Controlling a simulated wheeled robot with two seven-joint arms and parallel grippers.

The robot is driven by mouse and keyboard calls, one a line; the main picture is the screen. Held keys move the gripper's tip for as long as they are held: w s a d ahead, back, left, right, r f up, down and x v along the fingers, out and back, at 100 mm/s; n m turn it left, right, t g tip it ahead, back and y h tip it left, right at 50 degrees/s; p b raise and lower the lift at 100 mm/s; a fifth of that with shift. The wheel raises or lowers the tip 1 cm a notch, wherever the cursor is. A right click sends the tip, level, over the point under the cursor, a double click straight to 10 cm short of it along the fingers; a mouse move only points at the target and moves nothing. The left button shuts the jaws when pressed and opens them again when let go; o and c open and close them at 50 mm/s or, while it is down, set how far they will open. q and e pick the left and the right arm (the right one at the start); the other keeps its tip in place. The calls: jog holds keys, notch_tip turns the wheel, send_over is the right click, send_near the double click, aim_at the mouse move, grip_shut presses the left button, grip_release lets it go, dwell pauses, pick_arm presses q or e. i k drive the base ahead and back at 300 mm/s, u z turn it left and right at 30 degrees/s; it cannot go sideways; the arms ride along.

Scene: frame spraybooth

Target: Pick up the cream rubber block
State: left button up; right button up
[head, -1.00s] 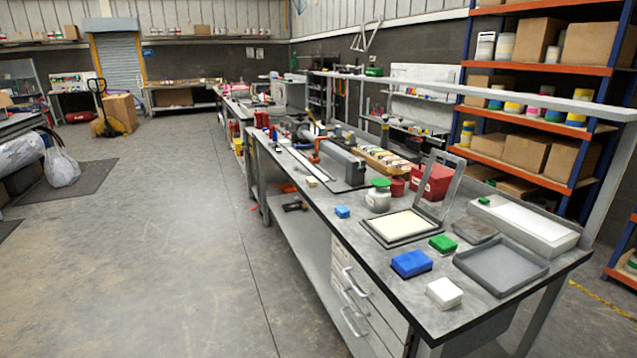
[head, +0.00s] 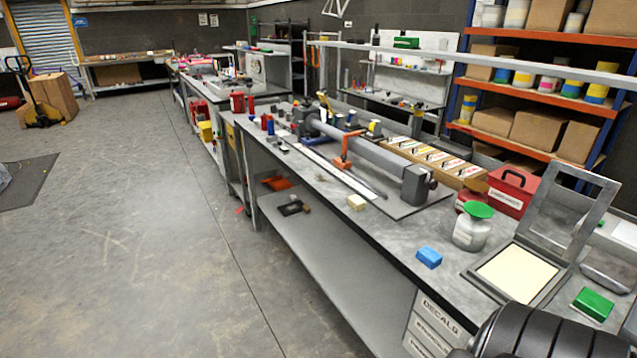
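The cream rubber block (head: 356,202) is a small pale block on the grey workbench top, close to its left long edge. It lies in front of the long grey clamp fixture and left of its base plate. Nothing touches it from above. A dark ribbed part of my own body shows at the bottom right, over the near bench. Neither of my grippers can be made out.
A blue block (head: 429,257), a jar with a green lid (head: 472,227), a hinged frame with a cream pad (head: 517,273) and a green block (head: 592,304) stand nearer. A red box (head: 511,191) is behind. The bench around the cream block is mostly clear; open floor lies left.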

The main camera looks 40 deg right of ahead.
aim_at(356, 202)
jog(key=i, duration=1.3)
jog(key=z, duration=3.35)
